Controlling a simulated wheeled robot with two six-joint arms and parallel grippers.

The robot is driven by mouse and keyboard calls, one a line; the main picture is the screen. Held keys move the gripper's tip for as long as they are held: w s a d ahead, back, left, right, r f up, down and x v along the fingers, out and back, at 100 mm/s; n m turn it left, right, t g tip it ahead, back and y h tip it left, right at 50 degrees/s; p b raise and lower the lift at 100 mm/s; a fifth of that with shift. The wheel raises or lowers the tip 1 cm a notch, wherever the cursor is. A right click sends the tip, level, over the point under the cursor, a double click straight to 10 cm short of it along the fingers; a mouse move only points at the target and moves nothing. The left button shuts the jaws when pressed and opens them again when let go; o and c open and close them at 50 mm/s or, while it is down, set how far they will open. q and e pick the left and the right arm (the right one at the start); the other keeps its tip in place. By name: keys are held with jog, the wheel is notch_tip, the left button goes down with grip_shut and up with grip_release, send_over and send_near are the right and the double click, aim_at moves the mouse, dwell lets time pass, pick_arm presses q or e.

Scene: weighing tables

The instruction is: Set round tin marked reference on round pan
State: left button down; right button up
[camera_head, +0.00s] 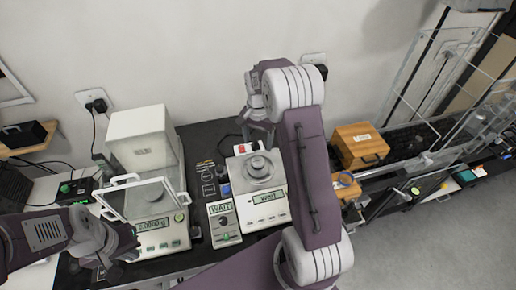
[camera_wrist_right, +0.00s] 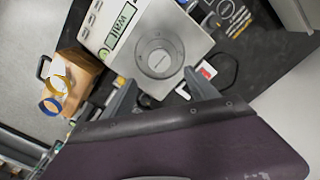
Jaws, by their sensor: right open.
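A small grey round tin (camera_head: 258,164) stands on the round pan (camera_head: 258,176) of the middle balance; any marking on it is not readable. In the right wrist view the tin (camera_wrist_right: 159,61) sits inside the circle of the pan (camera_wrist_right: 142,47), with no finger touching it. My right gripper (camera_head: 257,127) is just behind the balance. In the right wrist view its two fingers (camera_wrist_right: 160,80) are spread apart with nothing between them. My left gripper (camera_head: 112,258) is at the lower left, in front of the left balance; its fingers are too unclear to judge.
An enclosed balance (camera_head: 160,232) with a white box-topped draft shield stands at left. A small panel reading WAIT (camera_head: 222,222) is left of the middle balance. A wooden box (camera_head: 359,145) stands right of my right arm. Glass panes stand at far right.

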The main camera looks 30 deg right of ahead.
jog(key=s+a+n, duration=0.5)
jog(key=s, duration=0.4)
jog(key=s+a+n+t, duration=0.1)
jog(key=s+a+n, duration=0.4)
jog(key=s, duration=0.4)
jog(key=shift+s+a+r, duration=0.2)
jog(key=shift+a+r, duration=0.2)
jog(key=shift+a, duration=0.1)
